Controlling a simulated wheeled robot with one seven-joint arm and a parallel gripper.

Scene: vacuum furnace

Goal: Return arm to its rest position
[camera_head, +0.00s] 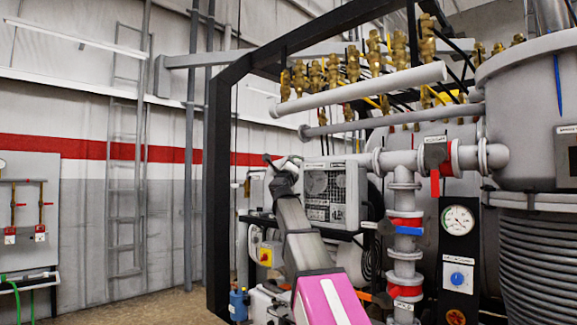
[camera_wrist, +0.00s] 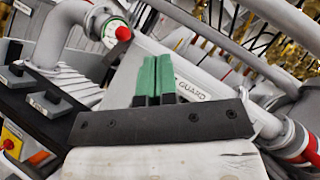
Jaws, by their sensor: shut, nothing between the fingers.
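My gripper (camera_wrist: 155,78) shows in the wrist view with its two green fingers side by side and shut, with nothing between them. Behind the fingers is a pale panel with the partly covered word "GUARD" (camera_wrist: 192,92). I cannot tell how far the fingertips are from it. In the head view my arm reaches up and forward from the bottom middle, in front of the furnace equipment. Its far end is beside a grey box with a grille (camera_head: 330,190). The fingers are too small to make out there.
A black frame (camera_head: 217,200) stands left of my arm. Flanged piping (camera_head: 404,215), a black gauge panel (camera_head: 459,275) and a large ribbed vessel (camera_head: 540,255) are on the right. A yellow switch box (camera_head: 266,255) is close to the arm's left. Open floor (camera_head: 150,305) shows at the lower left.

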